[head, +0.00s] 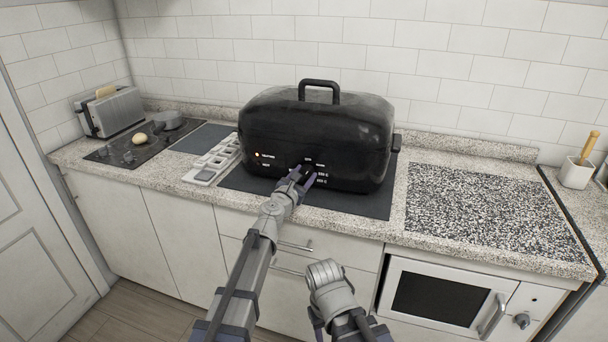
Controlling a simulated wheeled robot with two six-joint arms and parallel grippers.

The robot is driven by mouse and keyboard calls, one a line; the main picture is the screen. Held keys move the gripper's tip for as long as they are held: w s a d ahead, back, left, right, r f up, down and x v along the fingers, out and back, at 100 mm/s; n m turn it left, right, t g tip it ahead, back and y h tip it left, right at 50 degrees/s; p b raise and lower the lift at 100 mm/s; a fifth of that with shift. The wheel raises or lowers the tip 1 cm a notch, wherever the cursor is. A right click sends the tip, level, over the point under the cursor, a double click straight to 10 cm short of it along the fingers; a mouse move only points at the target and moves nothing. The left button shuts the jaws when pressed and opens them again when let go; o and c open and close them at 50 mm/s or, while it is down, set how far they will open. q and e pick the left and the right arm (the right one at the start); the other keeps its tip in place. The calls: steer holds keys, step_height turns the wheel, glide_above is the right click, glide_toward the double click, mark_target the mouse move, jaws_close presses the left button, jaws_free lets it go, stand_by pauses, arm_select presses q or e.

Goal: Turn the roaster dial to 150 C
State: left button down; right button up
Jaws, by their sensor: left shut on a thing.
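The black roaster (320,125) stands on a dark mat on the counter, its lid on and its handle on top. Small white labels and a lit orange light show on its front. My left gripper (301,177) is at the lower middle of the roaster's front, among the labels, and is shut on the dial there. The dial is mostly hidden by the fingers, so its setting cannot be read. My right arm (332,287) is low in front of the drawers, and its gripper fingers do not show clearly.
A light tray with compartments (206,172) lies left of the roaster. A toaster (112,112) and a cooktop (122,154) are farther left. A speckled board (485,212) lies to the right, near a white holder (577,172). A microwave (437,301) sits below the counter.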

arm_select(q)
steer(key=m, duration=0.6)
steer(key=shift+s+d+y, duration=0.1)
steer(key=shift+d+y, duration=0.05)
steer(key=shift+y, duration=0.25)
steer(key=m, duration=0.8)
steer(key=m+y, duration=0.1)
steer(key=m, duration=0.2)
steer(key=shift+d+f, duration=0.15)
steer(key=shift+m+t, duration=0.3)
steer(key=shift+m, duration=2.2)
steer(key=shift+b, duration=0.3)
steer(key=shift+c, duration=1.4)
jaws_free()
steer(key=shift+y, duration=0.3)
steer(key=shift+s, duration=0.1)
